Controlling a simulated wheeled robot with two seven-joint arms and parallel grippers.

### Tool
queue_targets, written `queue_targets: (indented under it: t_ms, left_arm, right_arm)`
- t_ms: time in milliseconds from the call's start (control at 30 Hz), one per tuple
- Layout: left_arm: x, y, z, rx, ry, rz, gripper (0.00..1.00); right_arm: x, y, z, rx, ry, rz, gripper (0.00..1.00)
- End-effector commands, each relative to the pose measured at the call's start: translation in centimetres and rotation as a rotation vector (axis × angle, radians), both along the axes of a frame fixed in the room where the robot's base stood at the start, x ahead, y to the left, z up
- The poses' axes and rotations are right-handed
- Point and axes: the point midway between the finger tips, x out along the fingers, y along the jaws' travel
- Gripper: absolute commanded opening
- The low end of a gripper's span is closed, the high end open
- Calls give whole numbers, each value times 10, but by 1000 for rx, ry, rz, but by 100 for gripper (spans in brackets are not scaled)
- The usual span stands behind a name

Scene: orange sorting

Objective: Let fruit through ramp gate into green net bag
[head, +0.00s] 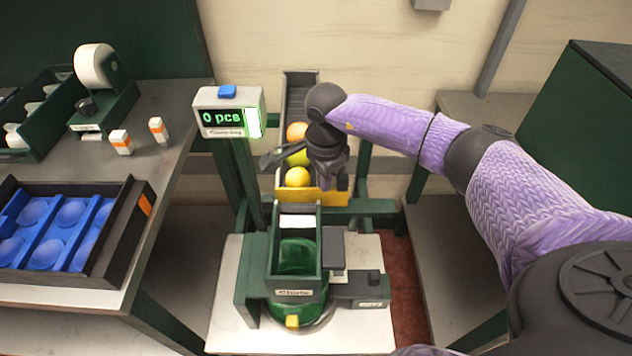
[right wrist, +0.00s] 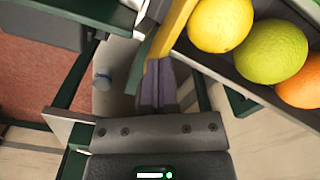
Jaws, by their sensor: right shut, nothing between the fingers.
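The ramp (head: 301,95) runs down toward me at the back centre with a yellow gate (head: 325,196) across its lower end. Behind the gate lie a yellow fruit (head: 297,177), a green fruit (head: 299,157) and an orange one (head: 296,131). They also show in the right wrist view as yellow (right wrist: 220,24), green (right wrist: 271,51) and orange (right wrist: 303,84). The green net bag (head: 297,256) sits under the chute (head: 293,293). My right gripper (head: 341,186) is shut and empty at the gate's right end; contact is unclear. My left gripper is out of view.
A counter display (head: 229,118) reads "0 pcs" left of the ramp. On the left bench stand a crate with a blue tray (head: 54,228), two small boxes (head: 121,141) and a roll dispenser (head: 96,66). A dark green cabinet (head: 585,120) stands right.

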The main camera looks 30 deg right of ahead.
Motion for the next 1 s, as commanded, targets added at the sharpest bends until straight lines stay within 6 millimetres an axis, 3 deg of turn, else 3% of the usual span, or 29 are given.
queue_targets:
  t_ms: [467, 1000]
  left_arm:
    - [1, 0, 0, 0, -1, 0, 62]
    - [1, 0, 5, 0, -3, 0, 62]
  right_arm:
    - [-1, 0, -1, 0, 1, 0, 0]
    - [-12, -18, -1, -1, 3, -1, 0]
